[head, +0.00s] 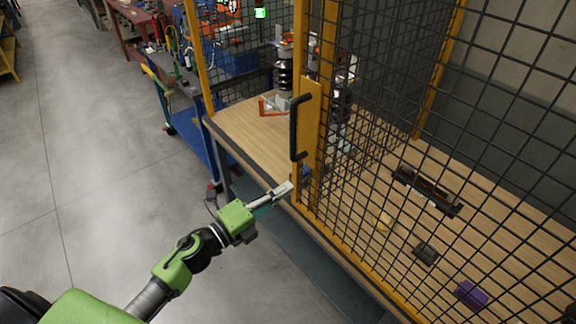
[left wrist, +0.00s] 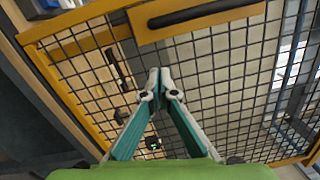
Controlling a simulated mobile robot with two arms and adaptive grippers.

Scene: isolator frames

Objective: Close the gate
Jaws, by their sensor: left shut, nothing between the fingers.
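The gate (head: 299,185) is black wire mesh in an orange-yellow frame. Its black bar handle (head: 295,128) sits on an orange plate at the gate's left edge. The space left of this edge shows no mesh across the front of the worktop. My left gripper (head: 288,188) is shut and empty, below the handle and close to the gate's lower left edge. In the left wrist view its fingertips (left wrist: 159,72) meet in front of the mesh, with the handle (left wrist: 205,12) above them. I cannot tell whether they touch the gate. My right gripper is out of view.
A wooden worktop (head: 245,128) lies inside the cage, with a dark tray-like part (head: 427,190), a dark block (head: 426,253) and a purple block (head: 471,294) behind mesh. A blue cart (head: 190,130) stands at the left. The grey floor (head: 90,180) at left is clear.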

